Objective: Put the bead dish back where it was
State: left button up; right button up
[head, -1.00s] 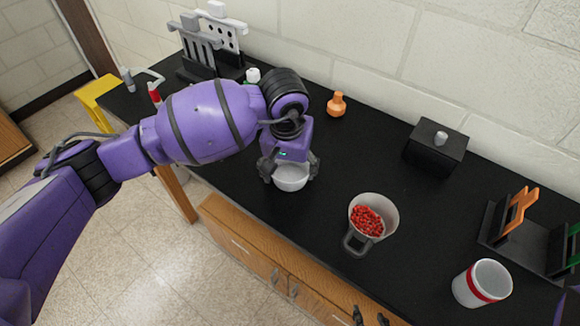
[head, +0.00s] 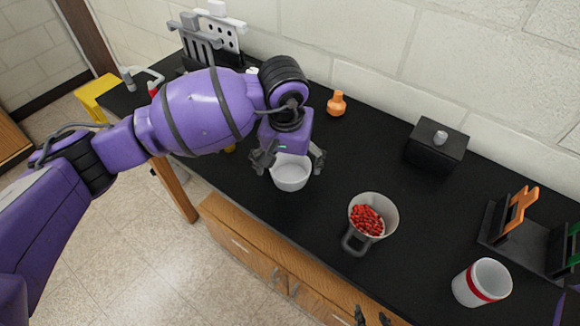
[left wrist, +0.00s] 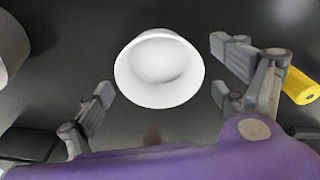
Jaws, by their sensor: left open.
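The bead dish appears to be the small white bowl (head: 291,173) on the black counter; it looks empty. It also shows in the left wrist view (left wrist: 159,68), upright. My left gripper (head: 290,158) is open, with its fingers apart on either side of the bowl and a gap to it on both sides. A grey handled cup (head: 386,205) holding red beads (head: 367,220) stands to the right of the bowl.
A white jar with a red band (head: 482,283) stands at the right front. A black box (head: 436,147) and an orange flask (head: 337,104) stand farther back. A rack with orange and green parts (head: 520,225) is at the right. The counter between bowl and box is clear.

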pick_arm(q)
notch_tip(320, 180, up, 10)
jog(key=s, duration=0.1)
jog(key=shift+s+a, duration=0.25)
pick_arm(e)
jog(key=shift+a+f, duration=0.1)
jog(key=shift+a, duration=0.15)
pick_arm(q)
jog(key=shift+f, duration=0.1)
pick_arm(e)
jog(key=shift+d, duration=0.2)
jog(key=shift+w, duration=0.3)
jog(key=shift+s, duration=0.1)
